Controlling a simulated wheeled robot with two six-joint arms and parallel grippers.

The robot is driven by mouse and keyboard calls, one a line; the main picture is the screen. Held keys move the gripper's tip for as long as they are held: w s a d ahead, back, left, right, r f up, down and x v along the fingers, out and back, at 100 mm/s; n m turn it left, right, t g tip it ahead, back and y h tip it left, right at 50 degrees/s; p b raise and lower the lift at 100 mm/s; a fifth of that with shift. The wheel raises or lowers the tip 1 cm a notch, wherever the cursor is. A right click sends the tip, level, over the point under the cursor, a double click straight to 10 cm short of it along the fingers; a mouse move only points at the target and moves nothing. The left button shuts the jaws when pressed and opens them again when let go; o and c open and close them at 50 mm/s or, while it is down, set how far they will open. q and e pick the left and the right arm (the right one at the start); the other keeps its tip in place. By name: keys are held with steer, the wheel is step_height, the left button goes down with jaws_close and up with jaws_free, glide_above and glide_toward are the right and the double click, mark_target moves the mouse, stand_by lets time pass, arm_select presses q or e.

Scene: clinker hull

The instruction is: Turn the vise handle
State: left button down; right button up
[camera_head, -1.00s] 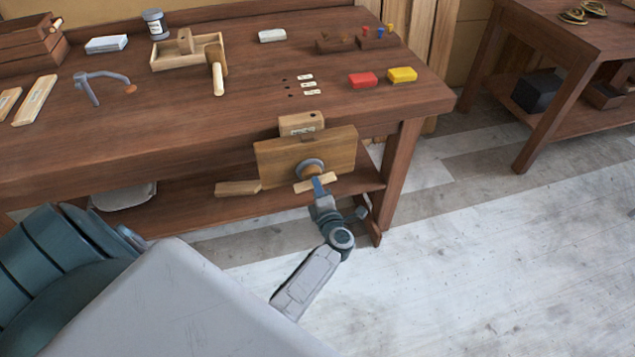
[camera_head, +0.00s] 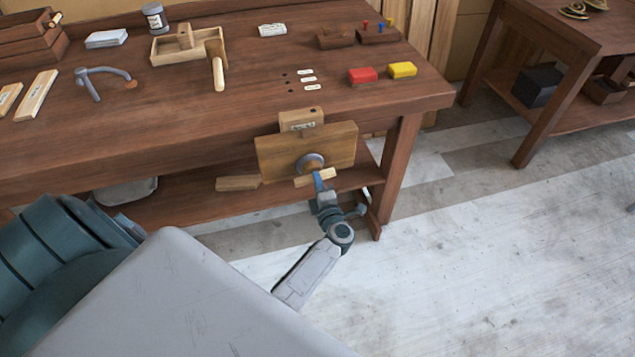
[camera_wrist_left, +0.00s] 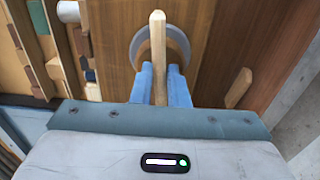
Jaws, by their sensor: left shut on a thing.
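The vise has a wide wooden front jaw (camera_head: 275,158) on the bench's front edge, with a round grey metal hub (camera_head: 309,160) on its face. The vise handle (camera_head: 329,176) is a short pale wooden bar across the hub, slightly tilted with its right end higher. My left gripper (camera_head: 318,179) is shut on the handle from the front. In the left wrist view the handle (camera_wrist_left: 158,45) stands between the two blue fingers of my left gripper (camera_wrist_left: 161,85), in front of the grey hub (camera_wrist_left: 180,42). My right gripper is not in view.
The workbench (camera_head: 200,115) carries a wooden tray (camera_head: 165,60), a grey clamp-like tool (camera_head: 92,82), a red block (camera_head: 362,75) and a yellow block (camera_head: 403,69). A wooden bar (camera_head: 238,184) shows left below the jaw. The pale floor (camera_head: 480,260) at right is clear.

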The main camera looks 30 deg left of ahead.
arm_select(q)
steer(key=shift+s+d+f, duration=0.1)
steer(key=shift+s+f, duration=0.05)
steer(key=shift+f, duration=0.1)
stand_by(0.4)
steer(key=c, duration=1.5)
jaws_free()
steer(key=shift+o, duration=0.2)
steer(key=shift+r, duration=0.15)
steer(key=shift+d, duration=0.1)
steer(key=v, duration=1)
steer(key=shift+s+d+p, duration=0.25)
steer(key=shift+s+p, duration=0.05)
steer(key=shift+p, duration=0.15)
